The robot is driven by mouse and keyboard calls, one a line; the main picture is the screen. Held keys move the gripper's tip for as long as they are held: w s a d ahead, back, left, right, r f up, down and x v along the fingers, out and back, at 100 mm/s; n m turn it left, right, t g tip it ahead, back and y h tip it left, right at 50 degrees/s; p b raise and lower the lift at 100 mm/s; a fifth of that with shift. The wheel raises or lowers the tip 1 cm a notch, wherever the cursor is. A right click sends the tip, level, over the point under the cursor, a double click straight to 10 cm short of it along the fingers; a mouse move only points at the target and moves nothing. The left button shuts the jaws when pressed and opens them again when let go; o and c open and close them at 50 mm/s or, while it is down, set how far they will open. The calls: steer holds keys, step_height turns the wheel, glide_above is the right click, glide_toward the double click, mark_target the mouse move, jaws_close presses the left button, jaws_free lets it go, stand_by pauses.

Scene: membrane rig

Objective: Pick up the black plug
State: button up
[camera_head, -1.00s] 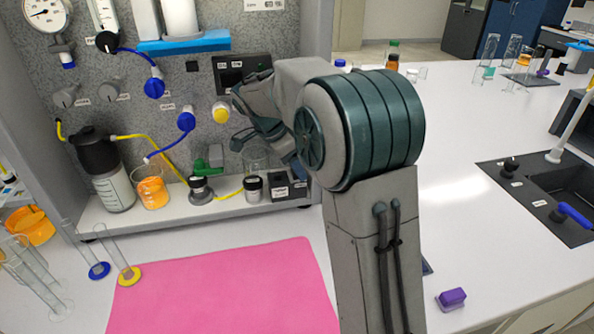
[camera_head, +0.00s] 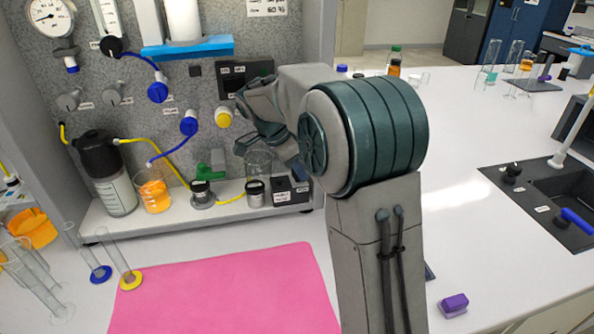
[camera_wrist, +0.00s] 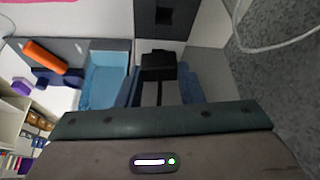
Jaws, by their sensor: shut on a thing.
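The black plug (camera_wrist: 157,66) shows in the wrist view between the two blue fingers of my gripper (camera_wrist: 160,88), which are shut on it. Beyond it in the wrist view is a dark block with a square hole (camera_wrist: 163,15); I cannot tell whether the plug touches it. In the head view this black labelled block (camera_head: 290,191) sits at the right end of the rig's shelf. My gripper is just above it there, mostly hidden by my own arm, and the plug cannot be made out.
A glass beaker (camera_head: 258,163) and a small dark-capped jar (camera_head: 255,192) stand close left of the block. Hoses and valves cover the speckled panel (camera_head: 215,130) behind. A pink mat (camera_head: 230,290) lies in front. The white bench at the right is largely clear near a purple block (camera_head: 454,305).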

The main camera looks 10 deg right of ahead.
steer(key=v, duration=0.2)
steer(key=shift+s+r+b, duration=0.15)
steer(key=shift+r+b, duration=0.2)
steer(key=shift+r, duration=0.1)
steer(key=s+a+b, duration=0.2)
steer(key=s+a, duration=1)
steer(key=shift+b, duration=0.4)
steer(key=shift+r, duration=0.1)
steer(key=w+d+r+n+t+y+p, duration=0.1)
steer(key=w+d+r+n+p, duration=0.1)
steer(key=w+d+n+p, duration=0.25)
steer(key=w+d+r+n+t+y+p, duration=0.1)
steer(key=w+d+r+n+t+p, duration=0.15)
steer(key=w+d+n, duration=0.4)
steer(key=shift+w+a+f+m+g+b, duration=0.15)
steer(key=shift+a+f+m+b, duration=0.25)
steer(key=shift+f+b, duration=0.85)
steer(key=shift+w+a+f+m+g+b, duration=0.1)
steer(key=shift+w+a+f+m+b, duration=0.3)
steer(key=shift+f+b, duration=0.8)
steer(key=shift+w+a+f+m+g+b, duration=0.15)
steer(key=shift+a+f+b, duration=0.4)
steer(key=shift+f+b, duration=0.7)
steer(key=shift+f, duration=0.25)
steer(key=o, duration=1)
steer(key=shift+o, duration=0.2)
